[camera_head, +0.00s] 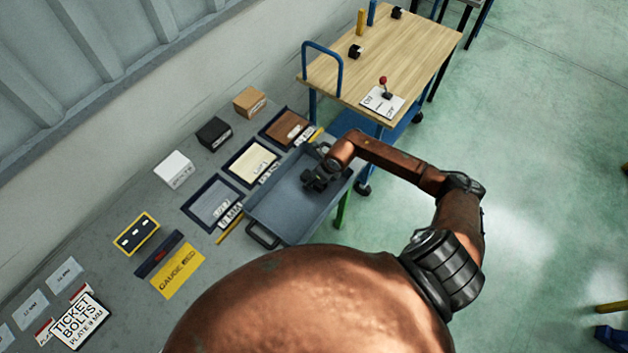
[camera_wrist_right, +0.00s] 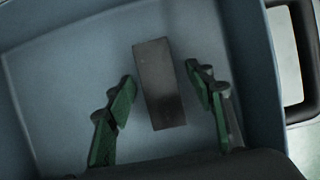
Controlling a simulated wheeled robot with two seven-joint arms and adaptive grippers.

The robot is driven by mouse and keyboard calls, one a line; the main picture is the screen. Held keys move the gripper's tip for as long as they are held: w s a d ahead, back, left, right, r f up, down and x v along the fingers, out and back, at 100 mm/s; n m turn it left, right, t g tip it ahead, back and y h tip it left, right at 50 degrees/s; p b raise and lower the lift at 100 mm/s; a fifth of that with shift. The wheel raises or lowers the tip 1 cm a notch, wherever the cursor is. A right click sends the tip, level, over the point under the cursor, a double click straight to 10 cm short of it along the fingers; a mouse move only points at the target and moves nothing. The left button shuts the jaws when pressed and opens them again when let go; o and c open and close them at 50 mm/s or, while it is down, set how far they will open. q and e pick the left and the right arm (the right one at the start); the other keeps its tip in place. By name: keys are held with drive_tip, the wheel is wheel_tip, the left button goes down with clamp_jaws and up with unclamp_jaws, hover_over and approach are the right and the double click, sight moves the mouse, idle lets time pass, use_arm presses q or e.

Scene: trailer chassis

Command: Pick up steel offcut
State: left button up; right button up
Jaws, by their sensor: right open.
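The steel offcut (camera_wrist_right: 160,84) is a dark grey rectangular block lying on the floor of a blue-grey tray (camera_wrist_right: 60,90). In the right wrist view it sits between the two green fingers of my right gripper (camera_wrist_right: 160,92), with a gap visible on each side. The gripper is open and empty. In the head view my right gripper (camera_head: 318,180) is over the far right part of the tray (camera_head: 268,222), and the offcut cannot be made out there. My left gripper is not in view.
The tray has raised walls and dark end handles. Left of it, the grey bench holds shallow bins (camera_head: 213,203), small boxes (camera_head: 174,170), a yellow gauge card (camera_head: 178,270) and a bolts ticket (camera_head: 80,322). A wooden-topped cart (camera_head: 400,50) stands behind. Open green floor lies right.

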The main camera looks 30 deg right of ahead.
drive_tip(key=shift+f, duration=0.4)
idle(0.4)
drive_tip(key=shift+c, duration=0.5)
clamp_jaws()
